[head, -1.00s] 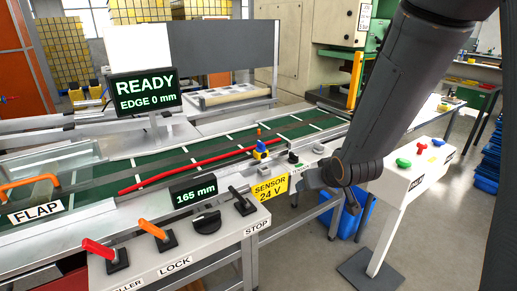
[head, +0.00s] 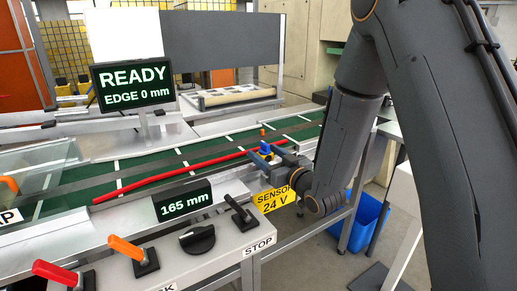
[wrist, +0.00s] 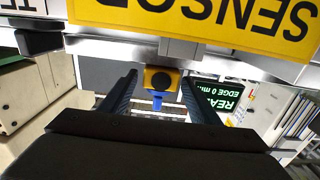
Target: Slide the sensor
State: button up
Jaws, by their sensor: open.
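The sensor is a small yellow and blue block (head: 265,147) on the rail along the near edge of the green conveyor, beside the red strip (head: 175,177). My gripper (head: 274,160) is open, with its fingers reaching close to the sensor. In the wrist view the sensor's yellow body with a dark round face (wrist: 160,78) and blue part shows between the two spread fingers of my gripper (wrist: 158,88). I cannot tell whether either finger touches it. The yellow SENSOR 24 V label (head: 274,199) hangs just below, partly hidden by my arm.
A large screen (head: 131,84) reads READY, EDGE 0 mm. A small display (head: 183,201) reads 165 mm. Red and orange levers, a black knob (head: 197,238) and a STOP lever (head: 240,213) stand on the near panel. A blue bin (head: 366,222) is on the floor.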

jog(key=shift+x, duration=2.25)
